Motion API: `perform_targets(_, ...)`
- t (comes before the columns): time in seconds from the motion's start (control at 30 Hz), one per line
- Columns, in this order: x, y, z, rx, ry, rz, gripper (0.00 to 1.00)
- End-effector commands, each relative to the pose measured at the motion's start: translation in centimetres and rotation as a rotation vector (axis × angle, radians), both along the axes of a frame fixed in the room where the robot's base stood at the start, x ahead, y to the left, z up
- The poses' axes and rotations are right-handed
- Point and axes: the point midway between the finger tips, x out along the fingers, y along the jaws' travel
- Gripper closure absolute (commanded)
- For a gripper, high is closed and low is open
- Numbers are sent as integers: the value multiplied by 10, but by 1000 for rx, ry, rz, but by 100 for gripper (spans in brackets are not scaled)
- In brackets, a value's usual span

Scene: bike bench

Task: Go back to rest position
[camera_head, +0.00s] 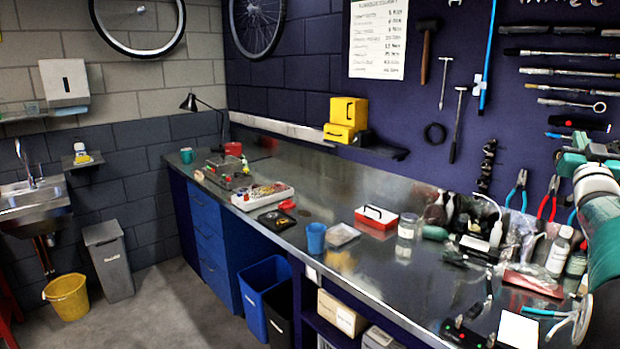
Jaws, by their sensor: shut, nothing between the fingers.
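Part of my arm shows at the right edge of the head view, with teal and white links. It stands in front of the right end of the bench and hides part of the bench and wall there. My gripper cannot be made out in this view. The task names no other object.
A long metal workbench (335,206) runs along the purple wall. Bottles, a blue cup (316,238), a red-and-white box (377,217) and a parts tray (262,195) stand on it. Tools hang above. Blue bin (263,290) and yellow bucket (67,297) stand on the floor, partly clear at left.

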Motion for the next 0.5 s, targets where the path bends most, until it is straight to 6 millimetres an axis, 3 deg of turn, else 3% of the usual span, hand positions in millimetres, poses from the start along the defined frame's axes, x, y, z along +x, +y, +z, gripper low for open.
perform_targets(0.27, 7, 59, -8, 102, 131, -4, 100)
perform_targets(0.37, 5, 89, -15, 145, 199, 0, 100)
perform_targets(0.5, -8, 149, -35, 220, 340, 17, 100)
